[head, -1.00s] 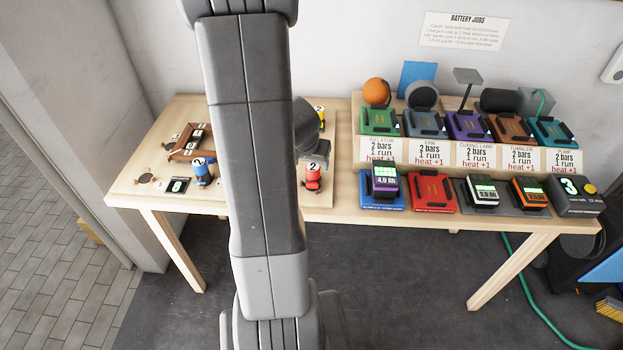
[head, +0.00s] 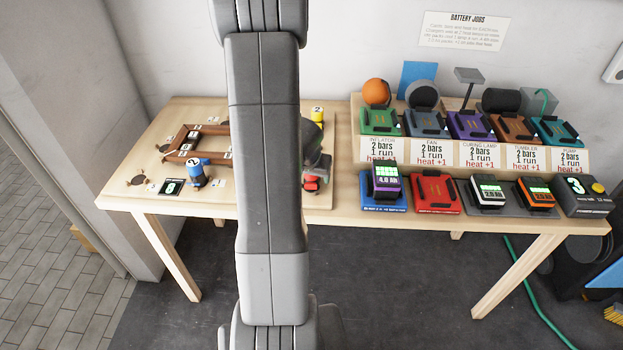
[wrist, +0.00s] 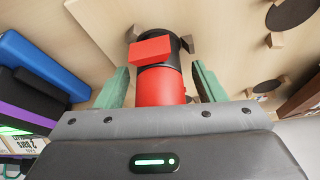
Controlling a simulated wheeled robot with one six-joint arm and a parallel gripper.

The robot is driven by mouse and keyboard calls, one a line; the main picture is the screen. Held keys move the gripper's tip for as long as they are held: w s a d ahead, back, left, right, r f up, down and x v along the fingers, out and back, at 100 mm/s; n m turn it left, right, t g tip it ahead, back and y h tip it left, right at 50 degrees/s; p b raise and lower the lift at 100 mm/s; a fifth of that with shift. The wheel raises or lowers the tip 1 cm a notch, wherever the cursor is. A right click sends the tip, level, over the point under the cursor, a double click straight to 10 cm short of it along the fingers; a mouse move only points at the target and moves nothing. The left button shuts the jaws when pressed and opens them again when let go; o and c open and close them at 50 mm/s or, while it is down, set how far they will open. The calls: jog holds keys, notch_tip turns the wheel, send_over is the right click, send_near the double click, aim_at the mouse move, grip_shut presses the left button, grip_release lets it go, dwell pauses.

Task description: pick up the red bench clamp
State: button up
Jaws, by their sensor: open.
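The red bench clamp (wrist: 160,88) stands on the light wood board, with a red block at its top and a dark part behind it in the wrist view. In the head view only a small red part of it (head: 312,184) shows beneath my wrist. My gripper (wrist: 160,70) is open. Its two green fingers are on the left and right of the clamp, with visible gaps on both sides. The near end of the clamp is hidden behind the gripper body.
To the right are a blue charger (head: 372,203) holding a battery and a red charger (head: 436,205). The front strip of bench is clear.

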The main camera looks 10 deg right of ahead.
jog(key=shift+c, duration=0.4)
jog(key=shift+r, duration=0.1)
jog(key=c, duration=1.2)
